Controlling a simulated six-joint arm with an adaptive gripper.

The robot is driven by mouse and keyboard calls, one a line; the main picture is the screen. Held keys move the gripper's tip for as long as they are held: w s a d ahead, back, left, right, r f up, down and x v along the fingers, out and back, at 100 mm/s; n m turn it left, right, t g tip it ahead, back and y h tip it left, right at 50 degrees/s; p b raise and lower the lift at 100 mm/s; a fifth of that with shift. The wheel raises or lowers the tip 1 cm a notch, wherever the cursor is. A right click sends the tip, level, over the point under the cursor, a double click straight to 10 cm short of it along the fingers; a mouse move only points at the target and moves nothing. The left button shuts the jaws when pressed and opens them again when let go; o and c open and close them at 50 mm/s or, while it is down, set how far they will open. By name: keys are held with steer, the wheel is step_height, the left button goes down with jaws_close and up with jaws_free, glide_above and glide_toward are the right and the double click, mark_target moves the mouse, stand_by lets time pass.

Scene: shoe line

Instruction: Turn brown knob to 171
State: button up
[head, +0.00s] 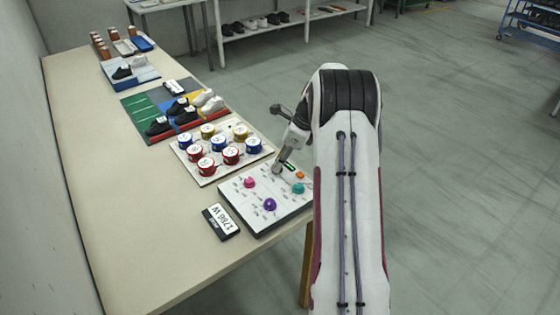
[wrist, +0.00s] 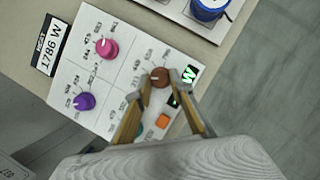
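The brown knob (wrist: 160,77) sits on a white control panel (wrist: 113,66) with printed numbers around it, too small to read surely. A pale mark on the knob points roughly left in the wrist view. My gripper (wrist: 160,81) has its two fingertips on either side of the knob, very close to it; I cannot tell whether both touch. In the head view my gripper (head: 280,166) is low over the far edge of the panel (head: 240,206) and hides the brown knob.
The panel also bears a pink knob (wrist: 106,47), a purple knob (wrist: 85,101), a teal knob (head: 298,188), an orange button (wrist: 163,121) and a lit green display (wrist: 189,73). A label plate (head: 221,221) lies beside it. Several coloured cups (head: 231,154) stand behind.

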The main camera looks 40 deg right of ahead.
steer(key=shift+o, duration=1)
steer(key=shift+m, duration=0.3)
